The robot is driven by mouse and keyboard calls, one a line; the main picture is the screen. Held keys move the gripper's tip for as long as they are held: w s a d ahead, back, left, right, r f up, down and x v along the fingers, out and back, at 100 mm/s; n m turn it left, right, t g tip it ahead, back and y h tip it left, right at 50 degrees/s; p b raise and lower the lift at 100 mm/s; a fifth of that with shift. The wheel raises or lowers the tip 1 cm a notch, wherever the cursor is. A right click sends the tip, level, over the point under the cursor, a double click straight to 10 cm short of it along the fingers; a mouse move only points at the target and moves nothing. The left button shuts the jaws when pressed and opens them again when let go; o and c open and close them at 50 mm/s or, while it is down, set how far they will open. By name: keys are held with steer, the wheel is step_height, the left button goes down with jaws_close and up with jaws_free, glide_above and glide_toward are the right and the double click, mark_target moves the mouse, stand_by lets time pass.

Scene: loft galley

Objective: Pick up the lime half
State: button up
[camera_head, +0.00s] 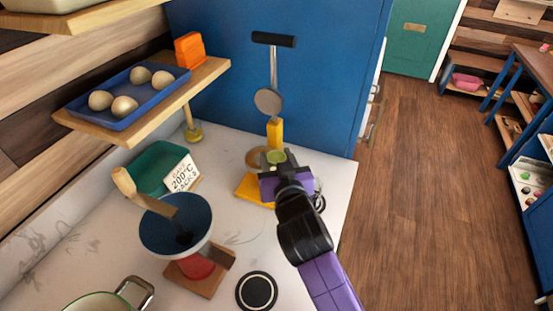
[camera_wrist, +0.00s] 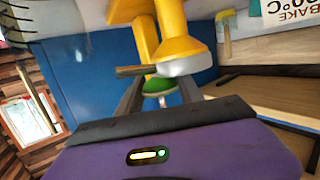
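The lime half (camera_head: 276,156) is a small green piece at the tip of my gripper (camera_head: 274,166), in front of the yellow post of a press. In the wrist view the lime half (camera_wrist: 158,85) lies between the two dark fingers of my gripper (camera_wrist: 160,92), one on each side. It is close to a grey rounded part of the press (camera_wrist: 186,65). I cannot tell whether the fingers touch the lime half or stand slightly apart from it. My gripper hides part of the area below it.
The press's yellow base (camera_head: 250,190) and a brown round piece (camera_head: 257,158) are beside my gripper. A black disc (camera_head: 257,291) lies in front. The counter's right edge is near my arm.

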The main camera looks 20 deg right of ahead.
steer(key=shift+c, duration=0.8)
steer(key=shift+r, duration=0.1)
